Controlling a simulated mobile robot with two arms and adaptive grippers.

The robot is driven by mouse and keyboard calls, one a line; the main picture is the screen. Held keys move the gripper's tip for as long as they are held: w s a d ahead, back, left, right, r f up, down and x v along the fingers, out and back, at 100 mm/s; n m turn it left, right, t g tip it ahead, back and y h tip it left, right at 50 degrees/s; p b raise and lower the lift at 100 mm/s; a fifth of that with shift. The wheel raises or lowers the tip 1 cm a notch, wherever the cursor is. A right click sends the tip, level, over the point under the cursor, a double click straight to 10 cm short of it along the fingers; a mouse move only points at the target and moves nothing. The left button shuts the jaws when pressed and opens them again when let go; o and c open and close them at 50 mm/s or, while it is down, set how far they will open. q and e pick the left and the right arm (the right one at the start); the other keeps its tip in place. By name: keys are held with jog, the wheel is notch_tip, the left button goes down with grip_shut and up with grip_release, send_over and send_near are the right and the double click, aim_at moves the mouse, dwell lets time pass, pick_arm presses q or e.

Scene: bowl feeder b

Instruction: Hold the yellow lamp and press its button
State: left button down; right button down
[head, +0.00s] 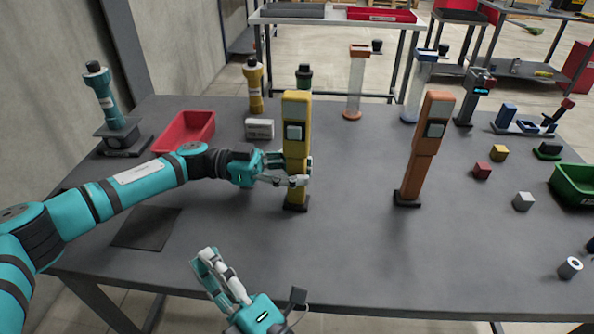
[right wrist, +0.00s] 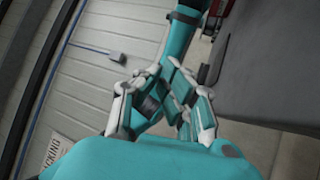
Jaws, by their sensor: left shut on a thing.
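The yellow lamp (head: 296,108) stands upright on a small dark base in the middle of the table, in the head view. A pale square button (head: 294,132) is on its front face. My left gripper (head: 303,174) is shut on the lamp's lower body, with its arm reaching in from the left. Its fingers partly cover the lamp there. My right gripper (head: 208,262) is empty and low in front of the table's near edge, apart from the lamp. It is open in the right wrist view (right wrist: 160,98), with a gap between its fingers.
An orange lamp-like post (head: 425,140) stands to the right. Small blocks and a green bin (head: 573,184) lie at right. The table's front middle is clear.

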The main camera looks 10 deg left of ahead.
aim_at(294, 133)
jog(key=w+d+r+m+t+h, duration=0.1)
jog(key=w+d+r+t+h, duration=0.4)
jog(key=d+r+t, duration=0.5)
jog(key=w+r+g, duration=0.1)
jog(key=w+g, duration=0.1)
jog(key=w, duration=0.7)
jog(key=shift+a, duration=0.25)
jog(key=shift+w+g, duration=0.1)
jog(key=shift+g, duration=0.2)
dwell(0.4)
jog(key=shift+w, duration=0.35)
jog(key=shift+w+r, duration=0.1)
jog(key=shift+w, duration=0.25)
dwell(0.4)
jog(key=shift+s, duration=0.8)
jog(key=shift+s, duration=0.1)
